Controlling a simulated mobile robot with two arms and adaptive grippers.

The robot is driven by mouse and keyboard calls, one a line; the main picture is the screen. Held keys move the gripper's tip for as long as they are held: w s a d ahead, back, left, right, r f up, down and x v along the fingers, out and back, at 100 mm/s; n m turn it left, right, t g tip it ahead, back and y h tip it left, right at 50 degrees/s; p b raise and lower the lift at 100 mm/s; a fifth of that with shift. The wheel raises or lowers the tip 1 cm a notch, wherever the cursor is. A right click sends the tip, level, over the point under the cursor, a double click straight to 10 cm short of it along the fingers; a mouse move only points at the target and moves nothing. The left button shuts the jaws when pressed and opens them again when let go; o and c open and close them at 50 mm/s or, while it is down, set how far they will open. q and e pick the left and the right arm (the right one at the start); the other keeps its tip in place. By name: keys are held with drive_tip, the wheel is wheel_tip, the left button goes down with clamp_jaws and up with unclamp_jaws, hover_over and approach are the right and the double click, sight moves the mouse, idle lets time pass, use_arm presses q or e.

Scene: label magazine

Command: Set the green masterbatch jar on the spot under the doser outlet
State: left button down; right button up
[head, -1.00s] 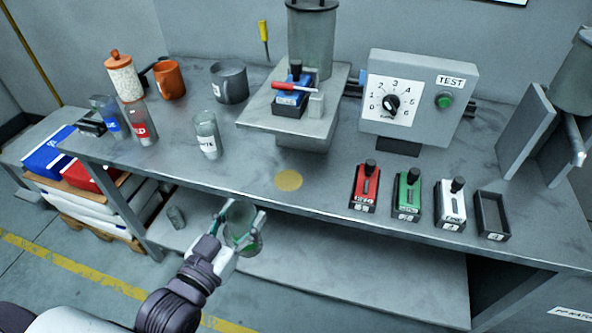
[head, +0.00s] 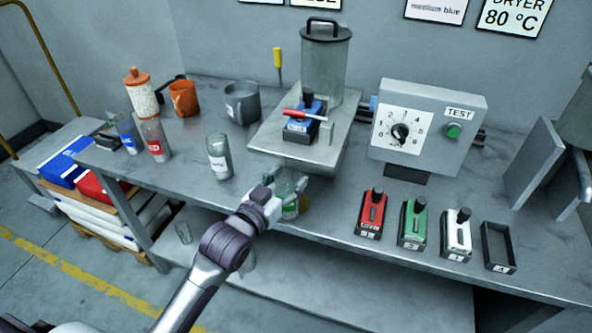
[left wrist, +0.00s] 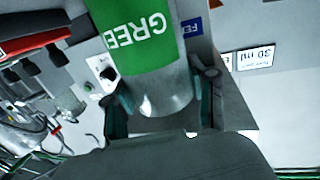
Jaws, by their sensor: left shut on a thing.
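The green masterbatch jar (head: 291,208) is a clear jar with a green label. My left gripper (head: 284,190) is shut on it, at the table's front edge, in front of and below the doser (head: 325,65). In the left wrist view the jar (left wrist: 150,40) sits between the two fingers (left wrist: 163,105), its "GREEN" label upside down. The yellow round spot on the table is mostly hidden behind the jar and gripper. I cannot tell whether the jar touches the table. My right gripper is not in view.
A white-labelled jar (head: 219,157) stands left of the doser, with a red one (head: 155,140) and a blue one (head: 129,132) farther left. Red (head: 371,214), green (head: 412,224) and white (head: 457,234) slide units stand right, below the test box (head: 425,125).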

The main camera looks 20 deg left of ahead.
sight(293, 175)
use_arm(q)
drive_tip(key=x, duration=0.4)
drive_tip(key=shift+r, duration=0.2)
drive_tip(key=shift+f, duration=0.4)
drive_tip(key=shift+s, duration=0.1)
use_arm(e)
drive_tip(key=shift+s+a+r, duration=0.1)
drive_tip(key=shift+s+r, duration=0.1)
use_arm(q)
drive_tip(key=shift+f, duration=0.1)
drive_tip(key=shift+c, duration=1.7)
unclamp_jaws()
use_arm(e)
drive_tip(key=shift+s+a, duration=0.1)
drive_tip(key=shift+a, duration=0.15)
